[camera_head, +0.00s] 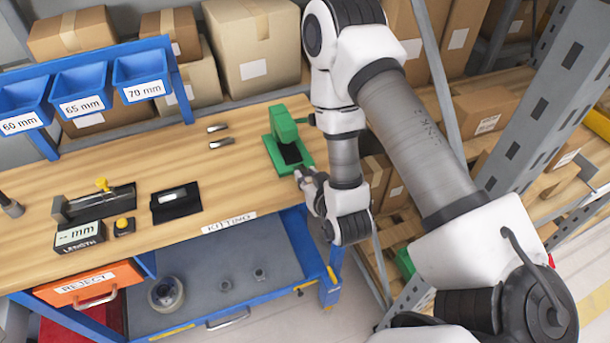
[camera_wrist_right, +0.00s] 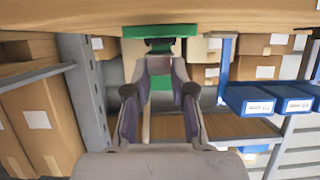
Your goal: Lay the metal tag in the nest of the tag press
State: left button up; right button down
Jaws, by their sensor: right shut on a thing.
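The green tag press (camera_head: 285,131) stands on the wooden bench near its right end, with a dark opening low on its front. My right gripper (camera_head: 301,176) is at the press's front edge, over the bench's front edge. In the right wrist view the two fingers (camera_wrist_right: 162,78) point at the green press (camera_wrist_right: 160,31). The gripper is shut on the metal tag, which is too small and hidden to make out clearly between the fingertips. Whether the tag touches the nest cannot be told. My left gripper is not identifiable in view.
Two small metal pieces (camera_head: 219,143) lie left of the press. Blue bins (camera_head: 138,72) hang behind. Bare bench lies between pad and press.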

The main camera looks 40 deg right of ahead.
aim_at(294, 160)
jog(key=shift+s+a+r, duration=0.1)
jog(key=shift+a+r, duration=0.05)
jog(key=shift+s, duration=0.2)
jog(key=shift+w+d, duration=0.2)
jog(key=shift+w, duration=0.2)
jog(key=shift+w+d, duration=0.2)
jog(key=shift+w, duration=0.85)
jog(key=shift+w+d+f, duration=0.15)
jog(key=shift+w+d, duration=0.15)
jog(key=shift+w, duration=0.85)
jog(key=shift+w+d+f, duration=0.1)
jog(key=shift+w+d, duration=0.15)
jog(key=shift+w, duration=0.95)
jog(key=shift+w+d+f, duration=0.15)
jog(key=shift+w+d, duration=0.15)
jog(key=shift+w, duration=0.85)
jog(key=c, duration=0.9)
grip_release()
